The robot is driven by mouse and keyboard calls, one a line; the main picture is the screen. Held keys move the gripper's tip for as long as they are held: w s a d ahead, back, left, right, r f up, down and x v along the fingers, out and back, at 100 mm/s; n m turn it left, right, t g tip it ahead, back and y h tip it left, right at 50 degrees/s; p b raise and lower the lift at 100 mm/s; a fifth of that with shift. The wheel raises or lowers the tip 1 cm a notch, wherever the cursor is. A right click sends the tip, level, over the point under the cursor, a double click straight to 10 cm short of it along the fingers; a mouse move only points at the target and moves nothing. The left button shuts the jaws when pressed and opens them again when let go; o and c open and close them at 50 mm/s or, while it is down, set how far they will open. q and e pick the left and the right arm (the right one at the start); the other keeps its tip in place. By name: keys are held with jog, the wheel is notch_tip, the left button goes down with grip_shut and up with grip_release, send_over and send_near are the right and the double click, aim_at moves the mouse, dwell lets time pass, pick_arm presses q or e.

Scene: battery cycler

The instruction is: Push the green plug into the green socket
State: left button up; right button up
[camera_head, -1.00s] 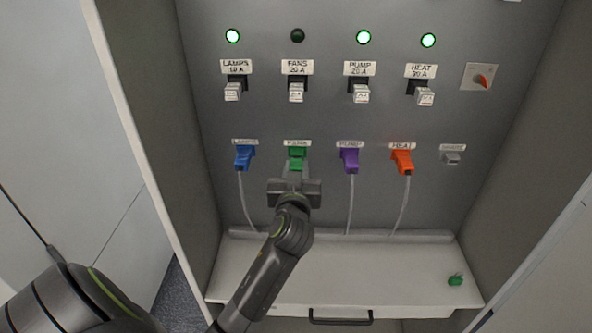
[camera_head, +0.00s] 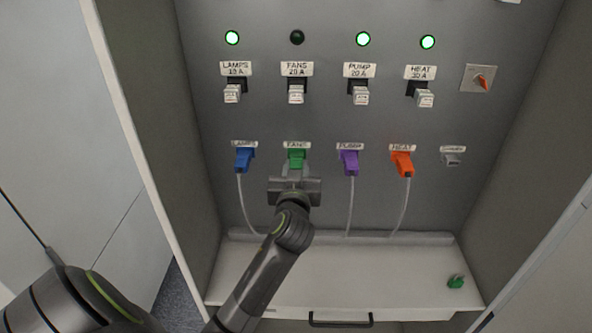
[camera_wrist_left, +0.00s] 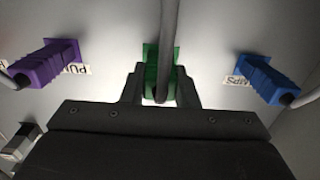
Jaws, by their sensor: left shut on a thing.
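The green plug (camera_head: 296,158) is at the panel under the FANS label, between the blue and purple plugs. My left gripper (camera_head: 296,172) is shut on it from below and in front. In the left wrist view the green plug (camera_wrist_left: 151,72) sits between the two fingers (camera_wrist_left: 160,88), with its grey cable running over it. The green socket is mostly hidden behind the plug; a green edge shows around the plug at the panel. I cannot tell how deep the plug sits. My right gripper is not in view.
A blue plug (camera_head: 243,160) is to the left, a purple plug (camera_head: 349,162) and an orange plug (camera_head: 402,163) to the right. The FANS lamp (camera_head: 297,37) is dark; the other lamps glow green. A small green object (camera_head: 455,282) lies on the shelf (camera_head: 385,275).

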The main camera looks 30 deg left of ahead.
pick_arm(q)
jog(key=shift+w, duration=0.1)
jog(key=o, duration=0.8)
jog(key=shift+o, duration=0.2)
jog(key=shift+f, duration=0.1)
